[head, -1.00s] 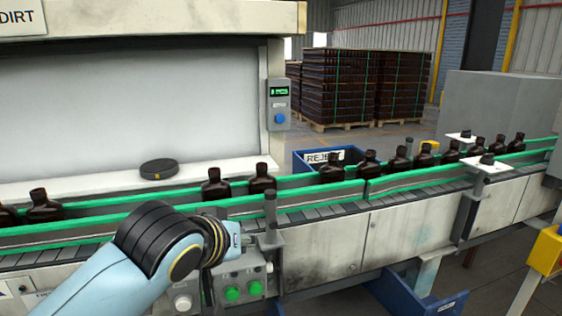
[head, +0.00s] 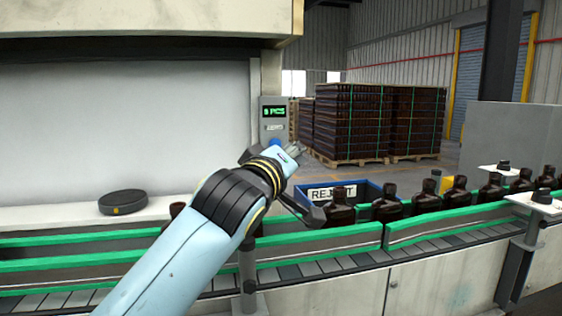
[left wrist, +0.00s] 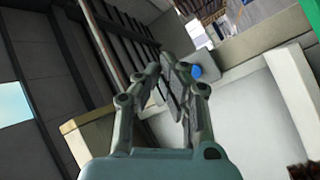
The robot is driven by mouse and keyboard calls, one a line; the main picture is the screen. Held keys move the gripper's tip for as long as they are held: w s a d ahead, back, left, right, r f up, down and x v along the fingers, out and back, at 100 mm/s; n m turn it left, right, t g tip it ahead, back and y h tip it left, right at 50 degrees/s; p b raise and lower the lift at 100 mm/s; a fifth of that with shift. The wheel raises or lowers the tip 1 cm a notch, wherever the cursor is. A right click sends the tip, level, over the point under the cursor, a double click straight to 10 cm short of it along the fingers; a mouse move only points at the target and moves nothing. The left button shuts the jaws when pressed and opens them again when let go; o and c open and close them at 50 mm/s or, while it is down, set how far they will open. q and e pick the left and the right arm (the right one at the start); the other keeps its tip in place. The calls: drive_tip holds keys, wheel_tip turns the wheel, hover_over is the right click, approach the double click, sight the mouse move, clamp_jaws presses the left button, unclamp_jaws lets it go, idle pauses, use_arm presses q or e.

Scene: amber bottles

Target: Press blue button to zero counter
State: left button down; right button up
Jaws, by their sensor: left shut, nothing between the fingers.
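The counter box (head: 274,112) is a grey unit on the post at the right end of the white cabinet. Its green display (head: 274,111) reads a blurred digit followed by "PCS". The blue button (head: 272,142) is on its lower part, partly covered by my left gripper (head: 299,152). In the left wrist view the blue button (left wrist: 196,72) shows just right of the fingertips of my left gripper (left wrist: 178,75). The fingers are together and empty. I cannot tell whether they touch the button. My right gripper is not in view.
A conveyor with green rails (head: 330,244) carries amber bottles (head: 387,208) below my left arm. A blue reject bin (head: 366,191) stands behind it. A black disc (head: 123,202) lies on the white ledge. Pallets of bottles (head: 375,120) stand farther back.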

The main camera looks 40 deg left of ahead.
use_arm(q)
drive_tip(key=w+a+f+b, duration=0.1)
drive_tip(key=w+a+b, duration=0.1)
drive_tip(key=w+a, duration=0.4)
drive_tip(key=shift+a+f, duration=0.3)
drive_tip(key=shift+a, duration=0.1)
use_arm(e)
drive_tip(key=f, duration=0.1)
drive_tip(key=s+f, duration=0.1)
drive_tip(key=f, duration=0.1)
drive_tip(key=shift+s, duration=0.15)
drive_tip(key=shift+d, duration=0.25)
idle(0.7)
use_arm(q)
drive_tip(key=shift+w, duration=0.1)
idle(0.4)
drive_tip(key=shift+w+a, duration=0.2)
drive_tip(key=shift+a, duration=0.1)
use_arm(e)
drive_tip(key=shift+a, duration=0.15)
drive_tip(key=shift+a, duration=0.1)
